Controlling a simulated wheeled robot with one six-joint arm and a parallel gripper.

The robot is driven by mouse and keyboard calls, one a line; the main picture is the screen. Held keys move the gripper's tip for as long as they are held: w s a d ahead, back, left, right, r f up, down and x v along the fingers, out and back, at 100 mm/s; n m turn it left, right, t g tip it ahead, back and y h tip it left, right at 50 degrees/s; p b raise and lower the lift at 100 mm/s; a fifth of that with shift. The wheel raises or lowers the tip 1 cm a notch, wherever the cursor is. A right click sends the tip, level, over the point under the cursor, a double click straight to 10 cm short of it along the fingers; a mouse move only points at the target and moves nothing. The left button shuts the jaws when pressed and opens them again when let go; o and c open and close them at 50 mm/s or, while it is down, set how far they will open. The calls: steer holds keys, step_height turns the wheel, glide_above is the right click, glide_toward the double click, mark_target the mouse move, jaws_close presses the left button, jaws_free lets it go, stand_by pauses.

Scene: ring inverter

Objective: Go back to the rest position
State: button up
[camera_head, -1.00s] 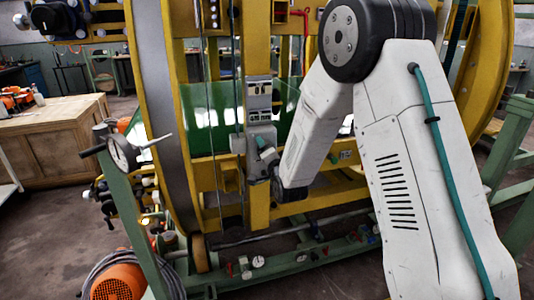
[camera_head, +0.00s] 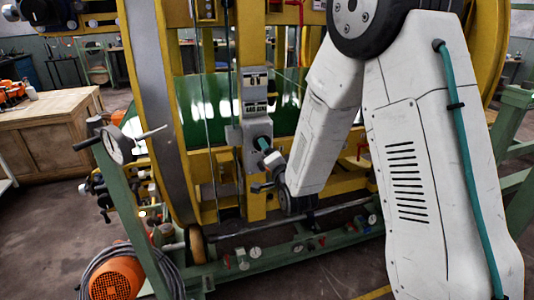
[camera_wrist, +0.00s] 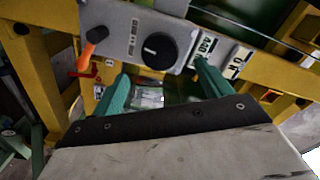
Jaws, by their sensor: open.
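My gripper (camera_wrist: 161,68) shows in the wrist view as two teal fingers spread apart, with nothing held between them. A grey control panel (camera_wrist: 135,22) with a round black knob (camera_wrist: 159,50) lies just beyond the fingertips. An orange-handled lever (camera_wrist: 96,35) is on its left, and number labels (camera_wrist: 206,44) are on the right. In the head view, the grey control box (camera_head: 256,90) is on the yellow frame, and my gripper (camera_head: 266,150) is low in front of its lower part. My forearm partly hides the fingers there. Whether the fingers touch the panel is unclear.
The yellow ring machine (camera_head: 160,100) fills the middle. A wooden workbench (camera_head: 45,125) is at far left. Green beams (camera_head: 515,130) stand close on my arm's right.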

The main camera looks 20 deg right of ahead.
steer(key=s+f+n+g, duration=0.6)
steer(key=s+f+g, duration=0.3)
steer(key=f+g, duration=0.1)
steer(key=s+d+r+n+g, duration=0.1)
steer(key=s+r+n+g, duration=0.1)
steer(key=s+r, duration=0.5)
steer(key=s+d+r+n+g, duration=0.1)
steer(key=s+r, duration=0.6)
steer(key=s, duration=0.7)
steer(key=s+d+r+n+g, duration=0.1)
steer(key=s+r+n+g, duration=0.2)
steer(key=s+r, duration=0.4)
steer(key=s, duration=0.4)
steer(key=shift+g, duration=0.3)
steer(key=shift+c, duration=0.4)
